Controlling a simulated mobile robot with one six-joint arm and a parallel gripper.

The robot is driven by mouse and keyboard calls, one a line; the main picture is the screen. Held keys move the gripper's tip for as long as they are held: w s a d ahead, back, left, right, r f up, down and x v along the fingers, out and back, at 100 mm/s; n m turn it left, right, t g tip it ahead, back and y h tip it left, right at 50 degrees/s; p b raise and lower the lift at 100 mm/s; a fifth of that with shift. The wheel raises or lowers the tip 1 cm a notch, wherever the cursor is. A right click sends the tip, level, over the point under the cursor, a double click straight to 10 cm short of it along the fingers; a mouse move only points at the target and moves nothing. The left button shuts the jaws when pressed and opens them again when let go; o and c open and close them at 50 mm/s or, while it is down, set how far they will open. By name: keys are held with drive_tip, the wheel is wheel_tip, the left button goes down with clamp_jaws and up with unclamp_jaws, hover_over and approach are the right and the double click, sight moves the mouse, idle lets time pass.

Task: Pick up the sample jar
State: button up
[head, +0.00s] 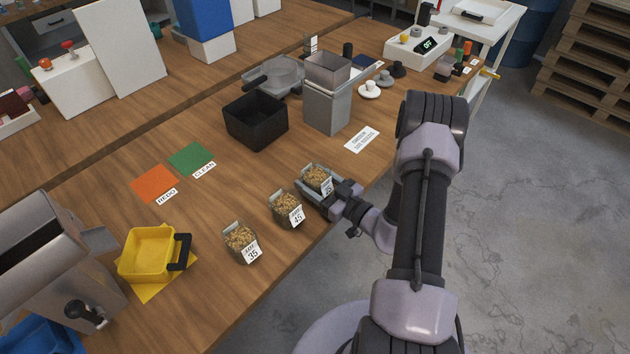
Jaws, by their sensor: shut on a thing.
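Three clear jars of brown grainy material stand in a slanting row near the bench's front edge, each with a white label. The nearest jar (240,241) reads 35 and the middle jar (284,208) reads 45. The farthest sample jar (317,178) has a label partly covered by my gripper, its number hard to read. My gripper (327,190) reaches in from the right and is shut on this farthest jar. The jar looks upright, with grey surfaces around its lower part. I cannot tell whether its base touches the bench.
A black bin (256,120) and a grey hopper unit (327,104) stand behind the jars. An orange mat (155,184) and a green mat (192,159) lie left. A yellow scoop tray (147,252) with a black handle is at lower left. Bare wood lies between mats and jars.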

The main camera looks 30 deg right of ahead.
wheel_tip(320, 180, up, 10)
drive_tip(key=p, duration=0.4)
drive_tip(key=shift+p, duration=0.35)
idle(0.4)
drive_tip(key=o, duration=1.1)
clamp_jaws()
